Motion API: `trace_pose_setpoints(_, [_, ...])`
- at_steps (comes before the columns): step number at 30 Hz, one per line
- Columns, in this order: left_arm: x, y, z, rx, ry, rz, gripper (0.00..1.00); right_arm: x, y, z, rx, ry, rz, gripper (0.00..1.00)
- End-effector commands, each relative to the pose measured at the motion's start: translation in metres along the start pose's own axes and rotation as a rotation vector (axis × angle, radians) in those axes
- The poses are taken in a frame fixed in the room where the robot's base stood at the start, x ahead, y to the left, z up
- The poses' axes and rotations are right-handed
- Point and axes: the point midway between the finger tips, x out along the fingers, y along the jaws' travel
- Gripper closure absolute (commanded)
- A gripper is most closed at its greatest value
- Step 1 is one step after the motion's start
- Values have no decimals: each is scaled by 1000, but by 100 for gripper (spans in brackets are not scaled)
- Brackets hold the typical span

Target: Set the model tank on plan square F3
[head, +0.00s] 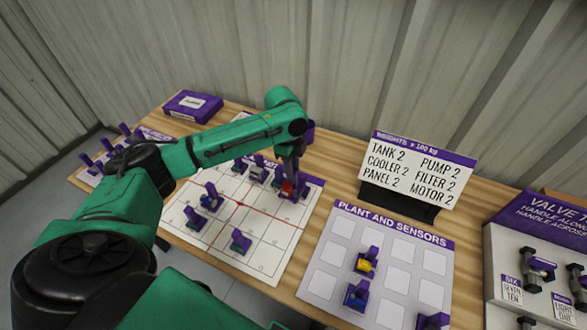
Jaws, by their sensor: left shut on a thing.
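My left gripper (291,186) reaches down over the far right part of the white plan sheet (268,258). It is shut on a small model with a red part (287,188). The gripper hides much of this model, so I cannot tell whether it is the tank or whether it touches the sheet. The square letters and numbers are too small to read, so I cannot pick out F3. My right gripper is not in view.
The plant and sensors board (325,283) holds several models. A weights sign (417,163) stands behind it. A purple box (193,106) lies at the back left.

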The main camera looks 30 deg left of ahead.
Motion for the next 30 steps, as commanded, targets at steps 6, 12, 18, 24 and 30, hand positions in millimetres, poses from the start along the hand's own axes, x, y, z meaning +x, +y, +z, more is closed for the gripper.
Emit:
trace_pose_setpoints(6, [0, 0, 0, 0, 0, -1, 100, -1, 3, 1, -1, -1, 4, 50])
trace_pose_setpoints(12, [8, 0, 1, 0, 1, 0, 100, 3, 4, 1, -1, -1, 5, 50])
trace_pose_setpoints(18, [20, 0, 2, 0, 2, 0, 100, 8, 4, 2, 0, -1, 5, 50])
trace_pose_setpoints(24, [33, 0, 4, 0, 1, 0, 100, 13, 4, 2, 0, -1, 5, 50])
trace_pose_setpoints(30, [45, 0, 5, 0, 1, -1, 100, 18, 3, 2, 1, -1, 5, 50])
